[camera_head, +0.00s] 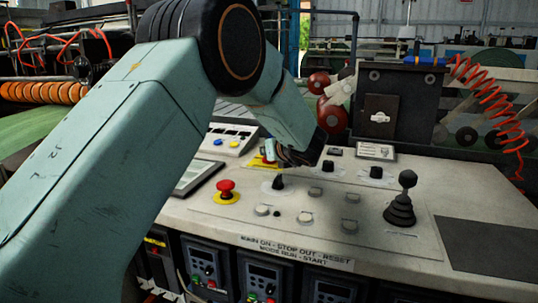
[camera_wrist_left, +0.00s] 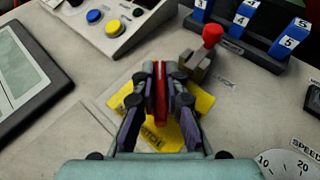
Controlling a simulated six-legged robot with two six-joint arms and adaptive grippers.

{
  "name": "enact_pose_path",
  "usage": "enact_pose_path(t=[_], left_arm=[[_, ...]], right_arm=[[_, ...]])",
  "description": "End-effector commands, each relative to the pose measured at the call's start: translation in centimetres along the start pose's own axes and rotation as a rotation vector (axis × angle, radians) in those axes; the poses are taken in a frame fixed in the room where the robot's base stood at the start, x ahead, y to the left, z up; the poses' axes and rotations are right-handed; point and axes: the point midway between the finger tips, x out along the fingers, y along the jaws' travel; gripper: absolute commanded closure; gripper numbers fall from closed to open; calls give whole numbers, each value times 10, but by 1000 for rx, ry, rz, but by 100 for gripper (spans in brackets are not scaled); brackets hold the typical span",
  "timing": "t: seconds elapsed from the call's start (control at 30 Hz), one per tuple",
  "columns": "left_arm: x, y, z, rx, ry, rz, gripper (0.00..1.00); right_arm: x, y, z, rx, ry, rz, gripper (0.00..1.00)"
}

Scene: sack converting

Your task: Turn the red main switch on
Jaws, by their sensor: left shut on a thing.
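The red main switch (camera_wrist_left: 161,103) is a narrow red handle over a yellow plate (camera_wrist_left: 203,104) on the console top. In the wrist view my left gripper (camera_wrist_left: 160,82) reaches down over the plate, its two fingers closed on the red handle from both sides. The fingers hide part of the handle and the plate's lettering, so I cannot read its position. In the head view my left gripper (camera_head: 287,156) is low at the console's far side, beside a sliver of the yellow plate (camera_head: 259,163). My right gripper is not in view.
A red mushroom button (camera_head: 226,187) stands nearer on the console (camera_head: 400,250). A black joystick (camera_head: 401,203) stands to the right. In the wrist view, a red-knobbed lever (camera_wrist_left: 212,36) and a blue numbered rack (camera_wrist_left: 238,38) stand close beyond the gripper.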

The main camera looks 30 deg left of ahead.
Motion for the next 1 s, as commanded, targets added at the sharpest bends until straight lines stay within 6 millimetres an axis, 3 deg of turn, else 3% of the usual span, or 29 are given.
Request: enact_pose_path(t=[0.5, 0.8, 1.0], left_arm=[[2, -1, 3, 119, -15, -314, 100], [1, -2, 4, 206, -15, -523, 100], [0, -2, 5, 281, -15, -695, 100]], right_arm=[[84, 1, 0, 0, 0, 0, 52], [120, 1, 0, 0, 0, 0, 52], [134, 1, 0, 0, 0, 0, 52]])
